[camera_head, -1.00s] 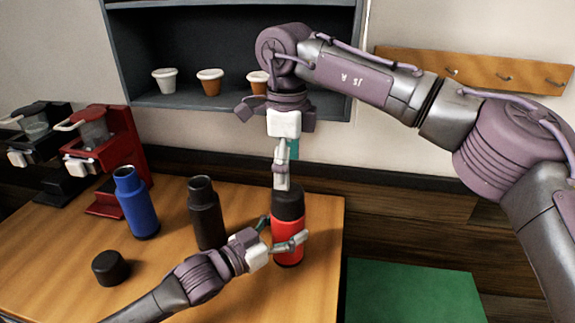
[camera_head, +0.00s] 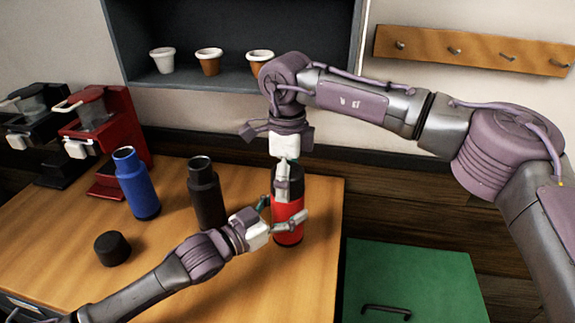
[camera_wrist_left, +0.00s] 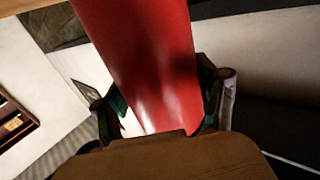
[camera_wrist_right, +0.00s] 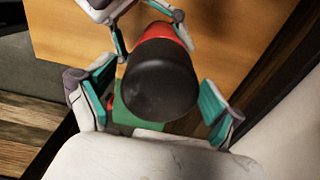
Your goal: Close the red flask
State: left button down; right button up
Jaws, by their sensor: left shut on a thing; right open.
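The red flask (camera_head: 290,213) stands upright near the table's right edge with a black lid (camera_head: 297,178) on its top. Whether the lid is screwed tight cannot be told. My left gripper (camera_head: 277,222) is shut around the flask's body; the left wrist view shows the red body (camera_wrist_left: 150,60) between its fingers (camera_wrist_left: 163,105). My right gripper (camera_head: 283,185) points down at the lid from above. In the right wrist view its open fingers (camera_wrist_right: 155,95) stand on both sides of the lid (camera_wrist_right: 160,85), with gaps visible.
A blue flask (camera_head: 137,185) and a black flask (camera_head: 206,195) stand open left of the red one. A loose black lid (camera_head: 112,248) lies on the wooden table (camera_head: 60,260). Brewers (camera_head: 105,130) stand at the back left, cups (camera_head: 208,62) on a shelf.

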jog(key=shift+f, duration=0.1)
jog(key=shift+c, duration=0.4)
jog(key=c, duration=1.1)
jog(key=o, duration=1.3)
jog(key=shift+o, duration=0.2)
notch_tip(320, 180, up, 12)
jog(key=shift+r, duration=0.1)
